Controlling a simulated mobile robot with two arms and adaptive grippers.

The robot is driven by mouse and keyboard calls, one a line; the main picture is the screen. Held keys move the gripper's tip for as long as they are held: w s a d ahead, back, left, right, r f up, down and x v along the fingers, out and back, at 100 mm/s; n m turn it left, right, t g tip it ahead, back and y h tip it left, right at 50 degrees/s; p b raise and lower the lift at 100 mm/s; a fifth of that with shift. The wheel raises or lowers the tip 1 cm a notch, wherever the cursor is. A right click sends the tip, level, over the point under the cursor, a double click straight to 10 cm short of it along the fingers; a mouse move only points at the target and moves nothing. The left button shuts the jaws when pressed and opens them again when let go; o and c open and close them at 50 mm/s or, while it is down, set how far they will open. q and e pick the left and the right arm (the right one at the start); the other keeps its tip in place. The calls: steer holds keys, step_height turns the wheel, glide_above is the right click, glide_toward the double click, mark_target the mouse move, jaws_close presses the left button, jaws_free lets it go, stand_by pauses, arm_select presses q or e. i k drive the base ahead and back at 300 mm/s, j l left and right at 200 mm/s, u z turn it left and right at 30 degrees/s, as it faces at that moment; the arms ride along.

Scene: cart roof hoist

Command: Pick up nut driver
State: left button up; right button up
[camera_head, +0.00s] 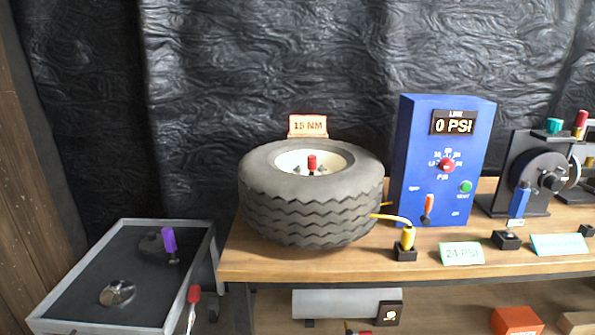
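No tool in view is clearly marked as the nut driver. An upright purple handle (169,239) stands in the grey tray cart (75,261) at the left, beside a dark round part (151,243). A red-topped piece (312,162) stands at the hub of the tyre (315,212) on the workbench. A blue-handled piece (518,203) stands tilted in a black block (507,240) at the right. I cannot tell which of these is the nut driver. Neither of my grippers is in view.
A "15 NM" sign (308,125) stands behind the tyre. A blue panel (405,160) reads "0 PSI". A yellow air fitting (407,238) and a "24 PSI" card (462,253) sit near the front edge of the wooden bench (290,262). A red-handled lever (193,294) rises beside the cart.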

mark_target(167, 232)
steer(key=i+j, duration=0.15)
steer(key=j, duration=0.2)
steer(key=i+j, duration=0.2)
steer(key=j, duration=0.2)
steer(key=i+j, duration=0.15)
steer(key=j, duration=0.2)
